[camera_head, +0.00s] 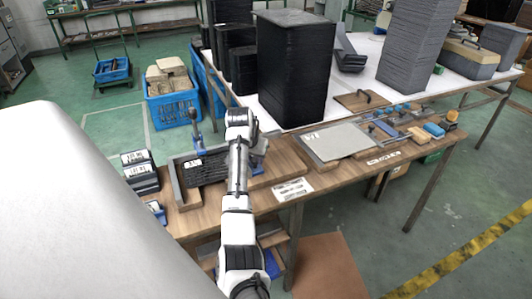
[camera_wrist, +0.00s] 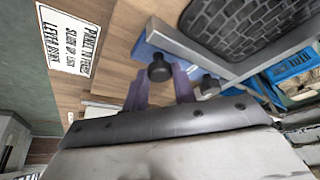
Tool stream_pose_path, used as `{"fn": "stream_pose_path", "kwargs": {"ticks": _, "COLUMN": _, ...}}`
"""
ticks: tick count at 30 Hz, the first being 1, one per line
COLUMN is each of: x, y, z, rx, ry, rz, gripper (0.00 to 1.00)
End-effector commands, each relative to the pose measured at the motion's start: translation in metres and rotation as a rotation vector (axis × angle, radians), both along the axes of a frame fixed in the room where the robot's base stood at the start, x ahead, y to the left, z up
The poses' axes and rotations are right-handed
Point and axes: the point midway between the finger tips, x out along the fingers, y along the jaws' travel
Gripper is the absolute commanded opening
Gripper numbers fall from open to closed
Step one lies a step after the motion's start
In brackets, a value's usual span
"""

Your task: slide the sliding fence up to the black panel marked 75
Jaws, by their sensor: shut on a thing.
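The black panel (camera_head: 207,165) lies in a grey-walled tray on the wooden bench, with a small white label too small to read. In the wrist view a dark, brick-patterned surface (camera_wrist: 240,25), apparently this panel, sits inside a corner of grey bars. The sliding fence appears to be the grey bar (camera_wrist: 200,50) with blue beneath and a black knob (camera_wrist: 159,69). My gripper (camera_wrist: 161,88) is shut on the knob, a purple finger on each side. I cannot tell whether bar and panel touch. In the head view my arm hides the fingertips and most of the fence.
A second black knob (camera_wrist: 208,84) stands close beside my fingers. A printed card (camera_head: 292,189) lies on the bench to the right. Black labelled panels (camera_head: 140,172) stand left of the tray. A tall black stack (camera_head: 292,70) rises behind; a grey plate (camera_head: 335,141) lies further right.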

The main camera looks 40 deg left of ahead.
Motion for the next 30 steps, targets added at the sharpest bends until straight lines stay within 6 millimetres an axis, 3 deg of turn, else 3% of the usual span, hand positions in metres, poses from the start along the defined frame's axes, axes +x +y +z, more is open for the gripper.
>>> {"fn": "stream_pose_path", "kwargs": {"ticks": 4, "x": -0.018, "y": 0.007, "z": 0.003, "rx": 0.001, "ry": -0.004, "rz": 0.001, "gripper": 0.0}}
{"fn": "stream_pose_path", "kwargs": {"ticks": 14, "x": -0.021, "y": 0.008, "z": 0.003, "rx": 0.003, "ry": -0.003, "rz": -0.001, "gripper": 0.0}}
{"fn": "stream_pose_path", "kwargs": {"ticks": 15, "x": -0.021, "y": 0.008, "z": 0.003, "rx": 0.003, "ry": -0.003, "rz": -0.001, "gripper": 0.3}}
{"fn": "stream_pose_path", "kwargs": {"ticks": 19, "x": -0.021, "y": 0.007, "z": 0.002, "rx": 0.002, "ry": -0.003, "rz": -0.001, "gripper": 0.47}}
{"fn": "stream_pose_path", "kwargs": {"ticks": 30, "x": -0.022, "y": 0.006, "z": 0.006, "rx": -0.001, "ry": -0.002, "rz": -0.002, "gripper": 0.48}}
